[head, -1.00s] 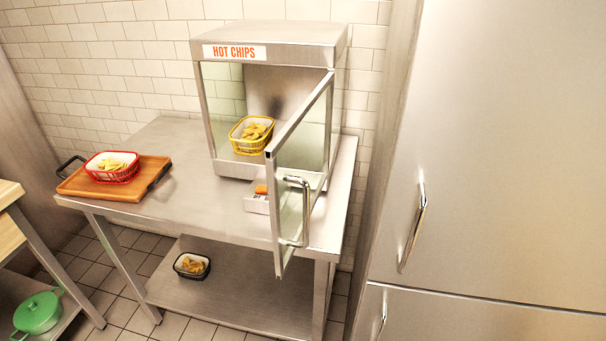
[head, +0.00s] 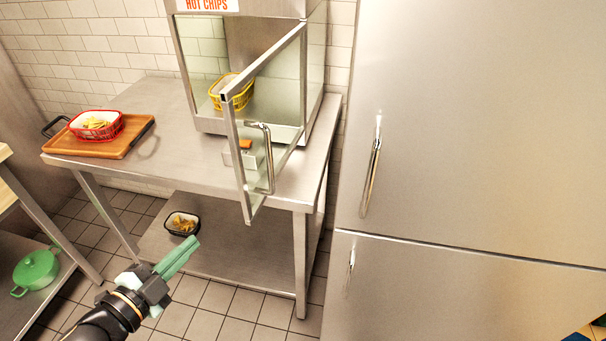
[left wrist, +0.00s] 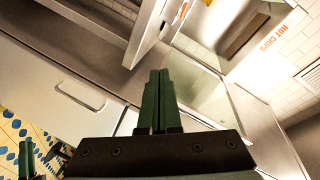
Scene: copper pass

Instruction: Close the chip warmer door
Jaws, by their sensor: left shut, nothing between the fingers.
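The chip warmer (head: 312,70), a steel and glass cabinet marked HOT CHIPS, stands on the steel table; its top is cut off in the head view. Its glass door (head: 240,150) stands wide open, swung out toward me past the table's front edge, with a bar handle (head: 268,160) on it. A yellow basket (head: 232,95) of chips is inside. My left gripper (head: 193,242), with green fingers, is shut and empty, below and left of the door, apart from it. The left wrist view shows its fingers (left wrist: 158,75) together. Part of my right gripper (left wrist: 27,155) seems to show there too, small.
The steel table (head: 180,110) bears a wooden tray (head: 120,140) with a red basket (head: 95,125). A small box (head: 232,158) lies behind the door glass. A dark basket (head: 182,223) sits on the lower shelf. A tall steel fridge (head: 460,130) stands close on the right.

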